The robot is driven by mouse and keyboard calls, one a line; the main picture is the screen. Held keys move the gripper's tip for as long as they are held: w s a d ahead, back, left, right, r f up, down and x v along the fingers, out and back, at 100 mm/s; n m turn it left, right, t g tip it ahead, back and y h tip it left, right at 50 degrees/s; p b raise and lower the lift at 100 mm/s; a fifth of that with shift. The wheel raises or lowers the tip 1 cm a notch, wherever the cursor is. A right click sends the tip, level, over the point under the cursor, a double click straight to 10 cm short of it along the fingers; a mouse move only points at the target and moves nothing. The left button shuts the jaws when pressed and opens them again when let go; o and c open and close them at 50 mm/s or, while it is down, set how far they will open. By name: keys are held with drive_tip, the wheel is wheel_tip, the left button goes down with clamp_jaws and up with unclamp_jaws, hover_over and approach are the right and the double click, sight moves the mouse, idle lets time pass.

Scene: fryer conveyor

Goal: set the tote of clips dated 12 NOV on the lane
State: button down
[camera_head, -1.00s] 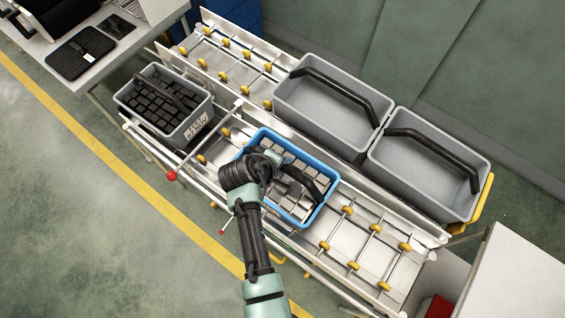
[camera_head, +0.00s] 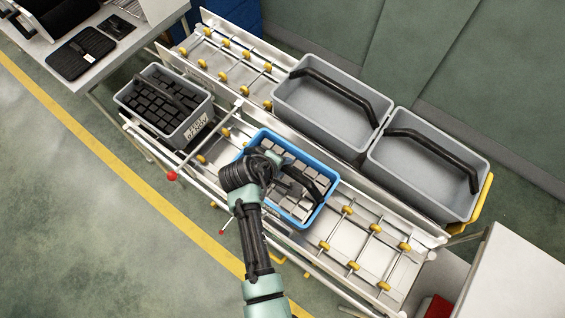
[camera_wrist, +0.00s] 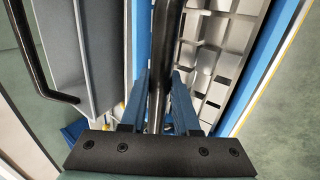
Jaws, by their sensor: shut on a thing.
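A blue tote (camera_head: 327,206) filled with grey clips (camera_head: 290,205) is at the middle of the near roller lane (camera_head: 375,256). I cannot tell whether it rests on the lane or hangs just above it. My gripper (camera_wrist: 158,100) is shut on the tote's dark handle (camera_wrist: 160,50); in the head view my wrist hides part of the tote. No date on the blue tote is visible. A grey tote (camera_head: 172,138) of black pieces stands at the near lane's left end, with a pale label (camera_head: 196,127) whose print is too small to read surely.
Two empty grey totes (camera_head: 322,118) (camera_head: 410,178) with black handles stand on the far lane. A red-knobbed bar (camera_head: 172,175) crosses the near lane between the filled totes. Rollers right of the blue tote are bare. A table (camera_head: 85,75) stands upper left.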

drive_tip(key=shift+w+f+b, duration=0.15)
drive_tip(key=shift+f+b, duration=0.85)
drive_tip(key=shift+f, duration=0.15)
idle(0.7)
drive_tip(key=c, duration=0.6)
unclamp_jaws()
drive_tip(key=shift+o, duration=0.2)
drive_tip(key=shift+s+f, duration=0.2)
drive_tip(key=shift+s, duration=0.05)
drive_tip(key=b+v, duration=0.1)
drive_tip(key=v, duration=1.2)
drive_tip(key=shift+w+r, duration=0.2)
